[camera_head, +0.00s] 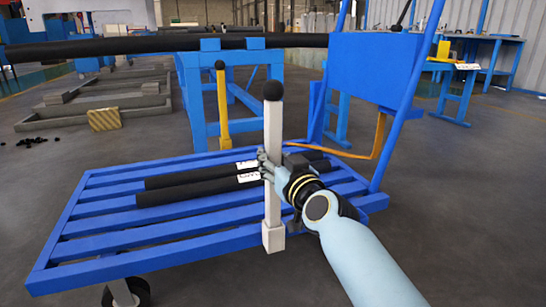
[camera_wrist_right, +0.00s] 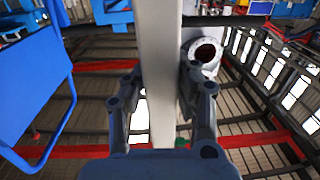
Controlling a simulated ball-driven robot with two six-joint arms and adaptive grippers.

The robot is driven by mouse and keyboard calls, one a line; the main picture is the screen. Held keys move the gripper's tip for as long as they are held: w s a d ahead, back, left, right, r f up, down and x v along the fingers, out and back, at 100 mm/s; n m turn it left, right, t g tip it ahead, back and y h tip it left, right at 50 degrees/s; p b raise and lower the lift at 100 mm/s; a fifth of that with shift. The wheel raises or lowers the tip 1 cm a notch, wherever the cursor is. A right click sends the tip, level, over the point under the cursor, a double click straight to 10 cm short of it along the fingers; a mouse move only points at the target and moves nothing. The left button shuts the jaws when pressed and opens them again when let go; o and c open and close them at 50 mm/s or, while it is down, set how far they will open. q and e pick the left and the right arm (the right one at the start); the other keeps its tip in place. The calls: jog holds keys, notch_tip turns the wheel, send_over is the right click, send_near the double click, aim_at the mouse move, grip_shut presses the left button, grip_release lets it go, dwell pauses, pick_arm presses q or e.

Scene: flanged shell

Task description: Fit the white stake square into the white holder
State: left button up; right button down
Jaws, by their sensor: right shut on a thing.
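The white stake square (camera_head: 272,130) is an upright white bar with a black ball on top. My right gripper (camera_head: 268,168) is shut around its middle. In the right wrist view the stake (camera_wrist_right: 160,70) runs between the two fingers of the right gripper (camera_wrist_right: 160,88). The white holder (camera_head: 273,238) is a short, wider square block at the cart's near side edge. The stake's lower end lines up with the holder's top in the head view. I cannot tell whether it is inside or just in front or above. My left gripper is not in view.
The blue slatted cart (camera_head: 105,222) carries black bars (camera_head: 190,190) with white labels. A yellow stake (camera_head: 222,105) with a black ball stands at the far side. A blue box (camera_head: 375,65) and blue handle rails rise at the right. Open floor lies around the cart.

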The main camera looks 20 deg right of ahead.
jog(key=shift+f, duration=0.35)
jog(key=c, duration=1.2)
grip_release()
jog(key=shift+o, duration=1.1)
jog(key=shift+f, duration=0.15)
jog(key=s+d, duration=0.1)
jog(key=s, duration=1.1)
